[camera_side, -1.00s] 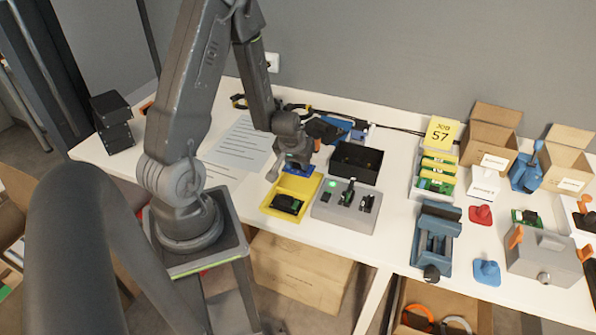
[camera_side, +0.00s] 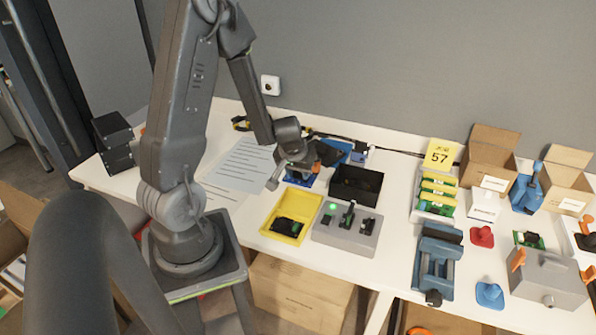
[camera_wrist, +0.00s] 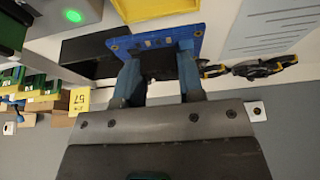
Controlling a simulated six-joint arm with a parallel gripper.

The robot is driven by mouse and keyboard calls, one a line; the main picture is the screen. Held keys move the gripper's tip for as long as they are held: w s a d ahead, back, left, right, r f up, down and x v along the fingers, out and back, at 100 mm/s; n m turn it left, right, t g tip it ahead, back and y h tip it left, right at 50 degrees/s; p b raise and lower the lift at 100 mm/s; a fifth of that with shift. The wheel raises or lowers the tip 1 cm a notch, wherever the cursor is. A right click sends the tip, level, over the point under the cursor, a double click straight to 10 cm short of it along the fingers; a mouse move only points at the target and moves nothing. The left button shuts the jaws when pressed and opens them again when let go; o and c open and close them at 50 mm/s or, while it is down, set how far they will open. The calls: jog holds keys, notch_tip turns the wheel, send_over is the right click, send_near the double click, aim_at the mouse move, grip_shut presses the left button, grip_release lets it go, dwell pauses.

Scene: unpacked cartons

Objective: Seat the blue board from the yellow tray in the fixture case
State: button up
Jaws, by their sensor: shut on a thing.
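My gripper (camera_side: 299,176) is shut on the blue board (camera_side: 298,182) and holds it up, behind the yellow tray (camera_side: 279,209). In the wrist view the blue board (camera_wrist: 155,40) lies across the ends of both fingers (camera_wrist: 158,75). The yellow tray also shows at the top of that view (camera_wrist: 150,8). A dark board with some green (camera_side: 287,227) lies in the tray. The grey fixture case (camera_side: 344,238) stands to the right of the tray, with a lit green lamp (camera_side: 332,207) and dark parts on top. The board's underside is not clear.
A black open box (camera_side: 356,185) stands behind the fixture case. A blue device (camera_side: 337,149) and cables lie behind the gripper. A paper sheet (camera_side: 240,165) lies to the left. A blue vise (camera_side: 437,260) and green boards in a rack (camera_side: 436,195) stand to the right.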

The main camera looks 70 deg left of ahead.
jog(key=w+a+r, duration=0.2)
jog(key=w, duration=0.5)
jog(key=w+a+r, duration=0.1)
jog(key=w+a, duration=0.1)
jog(key=w, duration=0.5)
jog(key=w+d+f, duration=0.4)
jog(key=d+f, duration=0.1)
jog(key=shift+w, duration=0.35)
jog(key=shift+f, duration=0.25)
jog(key=shift+f, duration=0.35)
jog(key=shift+f, duration=0.4)
jog(key=shift+f, duration=0.35)
jog(key=shift+f, duration=0.35)
